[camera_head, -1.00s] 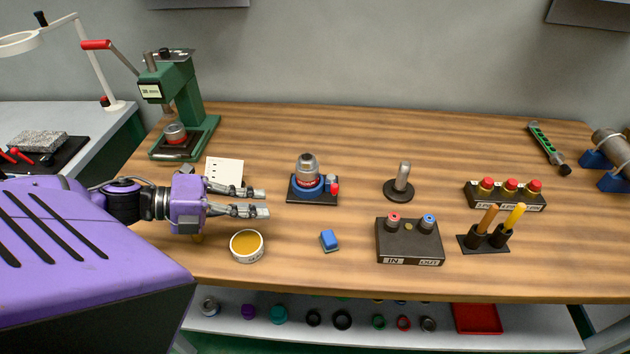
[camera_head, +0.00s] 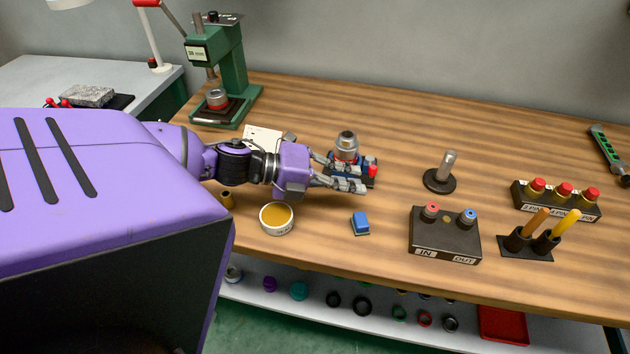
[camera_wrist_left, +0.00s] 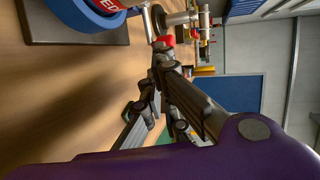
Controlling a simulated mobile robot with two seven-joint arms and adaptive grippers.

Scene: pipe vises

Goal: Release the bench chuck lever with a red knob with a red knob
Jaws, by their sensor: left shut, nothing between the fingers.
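The bench chuck (camera_head: 346,146) is a grey metal cylinder with a red band and blue ring on a dark plate. Its lever has a red knob (camera_head: 372,171) at the right front of the plate. My left gripper (camera_head: 362,184) is shut and empty, in front of the chuck and close to the knob; it hides part of the plate. In the left wrist view the chuck's blue ring (camera_wrist_left: 88,16) is at the upper left. The red knob (camera_wrist_left: 167,40) shows just beyond my fingertips (camera_wrist_left: 160,62); I cannot tell whether they touch. My right gripper is not in view.
A tin of yellow paste (camera_head: 276,217) and a blue block (camera_head: 361,223) lie in front of my left gripper. A grey post (camera_head: 445,170) and an IN/OUT box (camera_head: 444,238) stand to the right. A green press (camera_head: 230,75) stands behind left.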

